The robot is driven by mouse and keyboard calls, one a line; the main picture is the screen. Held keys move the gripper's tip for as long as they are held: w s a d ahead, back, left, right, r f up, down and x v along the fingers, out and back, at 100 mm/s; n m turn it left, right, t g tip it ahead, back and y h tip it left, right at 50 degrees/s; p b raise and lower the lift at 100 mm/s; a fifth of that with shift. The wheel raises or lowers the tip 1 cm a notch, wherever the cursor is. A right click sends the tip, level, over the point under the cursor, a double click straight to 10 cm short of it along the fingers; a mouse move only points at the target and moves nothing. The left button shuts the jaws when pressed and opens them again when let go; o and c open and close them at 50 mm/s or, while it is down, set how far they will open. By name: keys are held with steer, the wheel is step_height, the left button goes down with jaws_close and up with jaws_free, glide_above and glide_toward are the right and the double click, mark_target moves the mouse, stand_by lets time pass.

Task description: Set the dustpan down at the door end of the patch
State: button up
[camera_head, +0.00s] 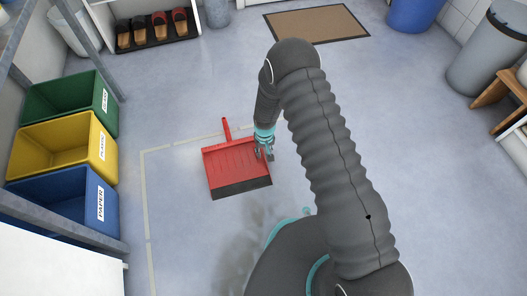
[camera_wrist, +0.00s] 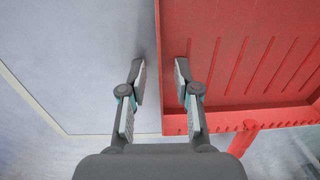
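The red dustpan (camera_head: 236,165) has a dark front lip facing the bottom of the head view and a handle (camera_head: 226,129) pointing up. It appears to lie flat on the floor inside the patch, which is outlined by pale tape (camera_head: 146,205); its handle crosses the upper tape line. My gripper (camera_head: 264,155) is at the pan's right side. In the wrist view the dustpan (camera_wrist: 240,60) fills the right half. There my gripper (camera_wrist: 160,78) has its fingers apart, one on each side of the pan's side wall, with gaps showing.
Green (camera_head: 72,100), yellow (camera_head: 62,147) and blue (camera_head: 66,198) bins stand at the left. A shoe rack (camera_head: 150,40) and a brown doormat (camera_head: 316,22) are at the top. Dark smudges (camera_head: 245,235) mark the floor below the pan. Floor above the patch is clear.

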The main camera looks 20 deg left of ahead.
step_height(320, 180, up, 12)
steer(key=p, duration=0.1)
steer(key=shift+r+p, duration=0.15)
steer(key=shift+p, duration=0.2)
steer(key=shift+w+d, duration=0.1)
steer(key=d+r+m+t, duration=0.1)
steer(key=d+r, duration=0.5)
steer(key=r, duration=0.5)
steer(key=s+d+r+m+t, duration=0.1)
steer(key=d+r, duration=0.4)
steer(key=r, duration=0.6)
steer(key=d+r+m+t, duration=0.1)
steer(key=d+r, duration=0.5)
steer(key=r, duration=0.5)
steer(key=s+d+r+m+t, duration=0.1)
steer(key=s+d+r, duration=0.5)
steer(key=s, duration=0.4)
steer(key=s+d+r+m+t, duration=0.1)
steer(key=s+d+r+m, duration=0.1)
steer(key=s+d+r, duration=0.4)
steer(key=s+d, duration=0.2)
steer(key=s, duration=0.2)
steer(key=shift+s+t, duration=0.4)
